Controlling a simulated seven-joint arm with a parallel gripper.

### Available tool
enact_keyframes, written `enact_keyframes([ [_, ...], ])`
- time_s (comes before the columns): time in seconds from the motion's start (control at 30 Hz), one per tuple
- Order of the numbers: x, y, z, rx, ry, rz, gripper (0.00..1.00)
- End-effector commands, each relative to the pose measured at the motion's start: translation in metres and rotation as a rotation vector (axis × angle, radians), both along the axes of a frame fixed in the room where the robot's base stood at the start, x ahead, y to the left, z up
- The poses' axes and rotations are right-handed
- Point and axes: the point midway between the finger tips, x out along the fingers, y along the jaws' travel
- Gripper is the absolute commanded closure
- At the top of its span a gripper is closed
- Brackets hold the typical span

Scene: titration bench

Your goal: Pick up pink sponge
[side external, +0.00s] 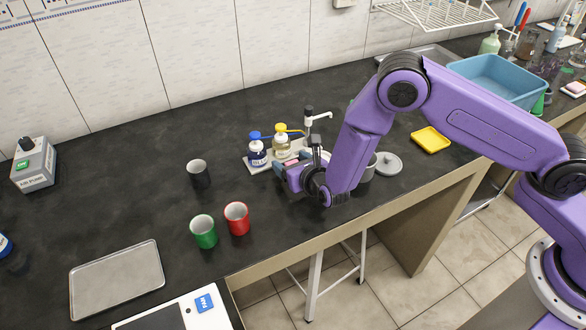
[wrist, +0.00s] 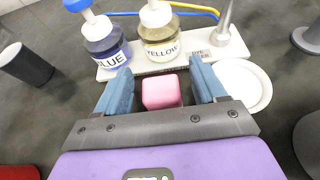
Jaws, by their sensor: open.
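The pink sponge (wrist: 161,91) shows in the wrist view as a small pink block between the two blue fingers of my gripper (wrist: 161,86). The fingers are apart, with a gap on each side of the sponge. In the side external view my gripper (side external: 283,172) is low over the bench, just in front of the dye station. A bit of pink (side external: 292,162) shows there, mostly hidden by my gripper.
A white station (wrist: 205,48) with a blue bottle (wrist: 104,42) and a yellow bottle (wrist: 160,35) stands just beyond the sponge. A white dish (wrist: 243,86) is right of my gripper. Black (side external: 199,173), green (side external: 204,231) and red (side external: 237,218) cups stand left.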

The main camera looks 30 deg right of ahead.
Motion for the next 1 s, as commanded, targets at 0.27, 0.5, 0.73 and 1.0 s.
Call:
enact_keyframes([
  [0.27, 0.000, 0.000, 0.000, 0.000, 0.000, -0.001, 0.84],
  [0.5, 0.000, 0.000, 0.001, 0.001, -0.001, 0.000, 0.89],
  [0.73, 0.000, 0.000, 0.009, 0.002, -0.001, -0.001, 0.89],
  [1.0, -0.008, -0.003, 0.043, 0.001, -0.002, 0.001, 0.90],
])
